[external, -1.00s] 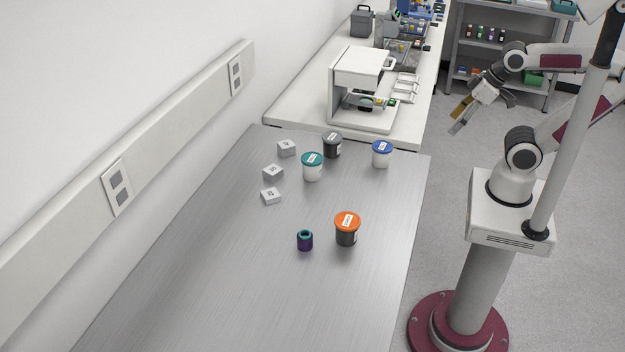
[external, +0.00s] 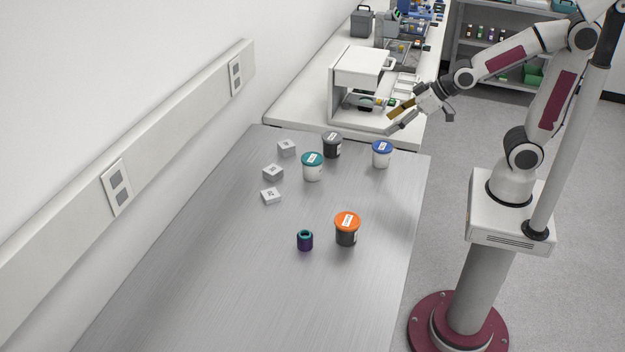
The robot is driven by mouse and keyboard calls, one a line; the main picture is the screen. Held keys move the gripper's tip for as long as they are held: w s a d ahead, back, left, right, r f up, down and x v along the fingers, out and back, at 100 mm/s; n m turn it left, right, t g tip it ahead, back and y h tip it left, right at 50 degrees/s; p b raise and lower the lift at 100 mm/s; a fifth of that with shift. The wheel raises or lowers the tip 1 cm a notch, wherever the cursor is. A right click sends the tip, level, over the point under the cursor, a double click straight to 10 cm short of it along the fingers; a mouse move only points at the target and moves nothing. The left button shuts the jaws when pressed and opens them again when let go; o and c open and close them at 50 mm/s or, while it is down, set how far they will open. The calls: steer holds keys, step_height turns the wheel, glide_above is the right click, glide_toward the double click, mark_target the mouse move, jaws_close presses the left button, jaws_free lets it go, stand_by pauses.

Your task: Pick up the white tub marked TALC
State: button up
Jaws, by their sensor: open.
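Two white tubs stand upright on the metal table, one with a teal lid (external: 313,172) and one with a blue lid (external: 382,157). Each has a label, but the print is too small to read, so I cannot tell which is marked TALC. My gripper (external: 391,122) is open and empty. It is in the air, just above the blue-lidded tub in the picture and apart from it, with its fingers pointing left and down.
A dark tub with a grey lid (external: 332,147) stands beside the teal-lidded one. Several pale blocks (external: 272,173) lie left. The near table (external: 230,290) is clear.

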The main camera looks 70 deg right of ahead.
mark_target(317, 162)
steer(key=w+a+f+t, duration=0.1)
steer(key=w+a+f, duration=0.1)
steer(key=w, duration=0.3)
steer(key=w+a+f+t+y, duration=0.1)
steer(key=w+a+f+t, duration=0.1)
steer(key=w+a+f, duration=0.1)
steer(key=w+a+f+n+t, duration=0.1)
steer(key=w+a+f, duration=0.2)
steer(key=w+f, duration=0.2)
steer(key=shift+w+a+t+y, duration=0.2)
steer(key=shift+w+t+y, duration=0.1)
steer(key=shift+w, duration=0.85)
steer(key=shift+w+a+f+t, duration=0.2)
steer(key=shift+a+f+t, duration=0.15)
steer(key=shift+f, duration=0.1)
steer(key=shift+x, duration=1.3)
steer(key=shift+a, duration=0.1)
steer(key=shift+a+f+x, duration=0.1)
steer(key=shift+f+x, duration=0.05)
steer(key=shift+x, duration=0.7)
steer(key=shift+a+f+x, duration=0.1)
steer(key=shift+a+x, duration=0.05)
steer(key=shift+x, duration=1.45)
